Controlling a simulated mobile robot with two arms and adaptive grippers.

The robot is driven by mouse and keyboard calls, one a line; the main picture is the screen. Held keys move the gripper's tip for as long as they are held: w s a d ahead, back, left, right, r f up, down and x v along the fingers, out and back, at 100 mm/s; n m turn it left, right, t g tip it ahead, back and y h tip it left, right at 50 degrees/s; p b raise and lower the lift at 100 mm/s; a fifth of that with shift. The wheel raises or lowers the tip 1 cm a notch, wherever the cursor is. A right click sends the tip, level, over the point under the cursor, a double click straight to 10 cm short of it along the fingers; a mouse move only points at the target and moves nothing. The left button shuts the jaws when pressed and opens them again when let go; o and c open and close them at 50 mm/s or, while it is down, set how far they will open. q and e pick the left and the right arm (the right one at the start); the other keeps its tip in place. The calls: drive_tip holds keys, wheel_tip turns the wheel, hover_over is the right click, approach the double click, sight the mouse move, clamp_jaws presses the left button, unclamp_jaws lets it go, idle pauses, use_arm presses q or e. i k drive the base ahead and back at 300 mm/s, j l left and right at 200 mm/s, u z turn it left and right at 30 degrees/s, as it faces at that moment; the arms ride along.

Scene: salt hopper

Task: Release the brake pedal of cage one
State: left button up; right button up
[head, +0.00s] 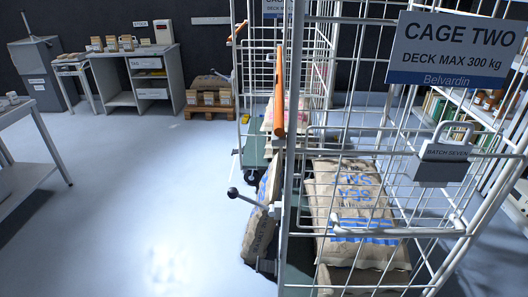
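Neither of my grippers is in view. A white wire cage (288,165) stands close at the right. Its sign (450,45) reads "CAGE TWO, DECK MAX 300 kg". A second wire cage (240,80) stands behind it; its sign (273,8) is cut off, so its number is unreadable. A lever with a dark ball knob (233,192) sticks out left from the near cage. A smaller knob (235,152) shows low at the rear cage, above a dark caster (250,177). I cannot tell whether either is a brake pedal, or its state.
Printed sacks (348,205) lie in the near cage; a sack (261,215) leans at its left side. A table (20,110) stands at the left, a desk (145,60) at the back. The floor (165,180) between is clear.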

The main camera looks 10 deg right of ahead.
sight(237, 151)
drive_tip(key=i+j+z, duration=0.65)
drive_tip(key=i+j, duration=0.15)
drive_tip(key=j, duration=0.3)
drive_tip(key=i+j+z, duration=0.25)
drive_tip(key=j, duration=0.15)
drive_tip(key=i+j, duration=0.15)
drive_tip(key=j, duration=0.2)
drive_tip(key=i+j, duration=0.15)
drive_tip(key=j, duration=0.2)
drive_tip(key=i+j, duration=0.15)
drive_tip(key=j, duration=0.2)
drive_tip(key=i+j, duration=0.15)
drive_tip(key=j, duration=0.2)
drive_tip(key=i+j+z, duration=0.1)
drive_tip(key=j, duration=0.25)
drive_tip(key=i+j, duration=0.2)
drive_tip(key=j, duration=0.2)
drive_tip(key=i+j, duration=0.15)
drive_tip(key=j, duration=0.2)
drive_tip(key=i+j+z, duration=0.2)
drive_tip(key=i+j, duration=1.7)
drive_tip(key=j, duration=0.1)
